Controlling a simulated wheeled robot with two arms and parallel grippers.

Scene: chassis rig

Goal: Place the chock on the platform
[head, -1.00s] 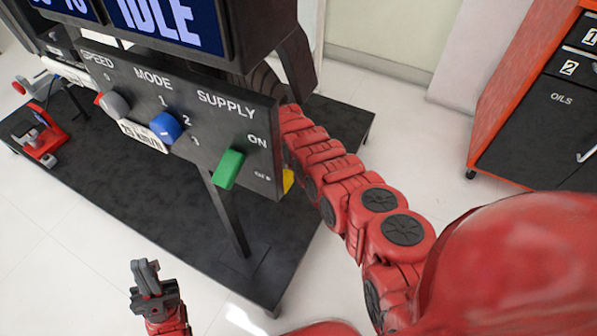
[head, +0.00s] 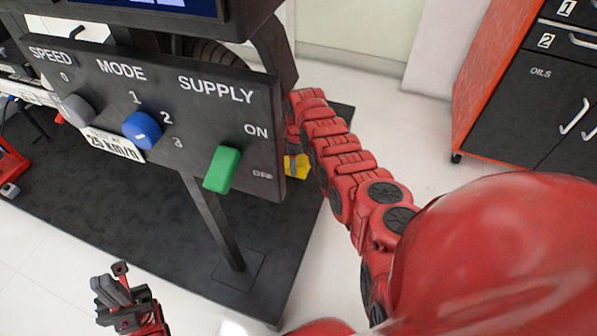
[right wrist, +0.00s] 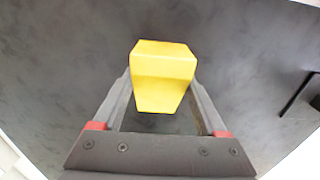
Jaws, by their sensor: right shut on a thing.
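The yellow chock (right wrist: 163,77) is between the two fingers of my right gripper (right wrist: 162,100), which is shut on it, in the right wrist view. In the head view only part of the chock (head: 296,165) shows, past the right edge of the control panel. The panel hides most of my right gripper there. The dark platform (head: 150,225) lies low under the panel. In the right wrist view its dark surface (right wrist: 60,70) fills most of the background; whether the chock touches it I cannot tell. My left gripper (head: 118,285) is off the platform's near edge, its jaw state unclear.
The control panel (head: 150,100) with grey, blue and green switches stands on a post (head: 213,225) above the platform. A red and black cabinet (head: 520,100) stands at the right. Red hardware (head: 10,165) sits at the far left. White floor (head: 340,245) lies around the platform.

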